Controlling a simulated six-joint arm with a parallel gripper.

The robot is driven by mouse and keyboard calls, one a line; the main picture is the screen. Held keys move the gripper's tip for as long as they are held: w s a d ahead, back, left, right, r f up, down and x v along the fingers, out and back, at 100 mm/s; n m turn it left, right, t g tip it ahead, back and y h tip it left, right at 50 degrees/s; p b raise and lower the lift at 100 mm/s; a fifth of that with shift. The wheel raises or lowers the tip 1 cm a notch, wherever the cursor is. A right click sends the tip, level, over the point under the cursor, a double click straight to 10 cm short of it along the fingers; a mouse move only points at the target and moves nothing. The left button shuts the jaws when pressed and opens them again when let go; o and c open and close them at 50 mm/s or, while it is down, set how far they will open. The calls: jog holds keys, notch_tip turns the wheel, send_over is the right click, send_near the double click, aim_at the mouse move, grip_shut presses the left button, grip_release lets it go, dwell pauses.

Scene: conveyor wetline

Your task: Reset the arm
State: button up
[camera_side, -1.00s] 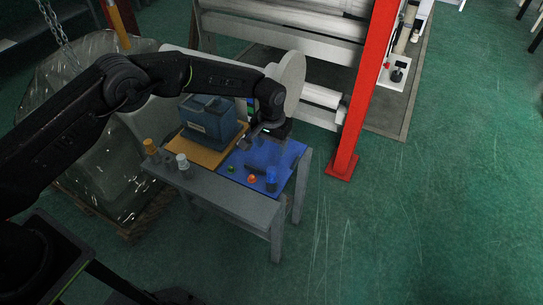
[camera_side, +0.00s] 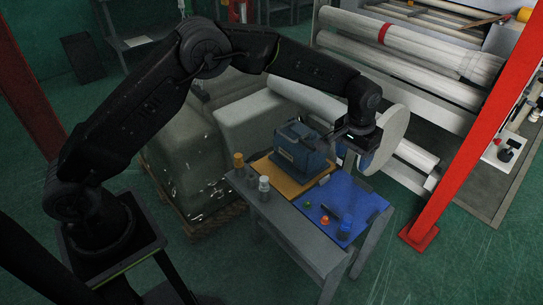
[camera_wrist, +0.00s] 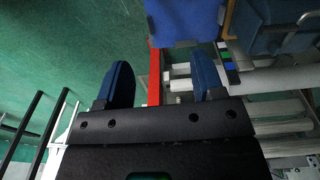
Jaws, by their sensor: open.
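My gripper (camera_wrist: 162,85) is open and empty in the wrist view, its two blue fingers wide apart. In the side view my gripper (camera_side: 338,133) is above the table, by the right upper side of a blue bin (camera_side: 300,148); its fingertips are hard to make out there. The bin stands on an orange-brown mat (camera_side: 273,177). A blue mat (camera_side: 366,201) lies to its right and also shows in the wrist view (camera_wrist: 183,22). On this mat are a small green item (camera_side: 308,205), an orange-red item (camera_side: 325,220) and a blue cylinder (camera_side: 346,223).
An amber-topped bottle (camera_side: 239,164) and a white-topped bottle (camera_side: 264,187) stand on the grey table (camera_side: 290,228) at left. A large pale roller disc (camera_side: 392,140) is close behind my wrist. A red post (camera_side: 470,140) rises at right. Green floor lies clear in front.

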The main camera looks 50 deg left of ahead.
jog(key=s+a+r+t, duration=0.1)
jog(key=s+a+r, duration=0.3)
jog(key=s+r, duration=0.4)
jog(key=s+a+r+t, duration=0.1)
jog(key=s+a+r, duration=0.4)
jog(key=r, duration=0.5)
jog(key=s+a+t, duration=0.1)
jog(key=s+a, duration=0.1)
jog(key=s, duration=0.8)
jog(key=s+a+t, duration=0.1)
jog(key=s+a, duration=0.2)
jog(key=s, duration=0.7)
jog(key=shift+s+a+t, duration=0.2)
jog(key=shift+t, duration=0.1)
jog(key=shift+r, duration=0.1)
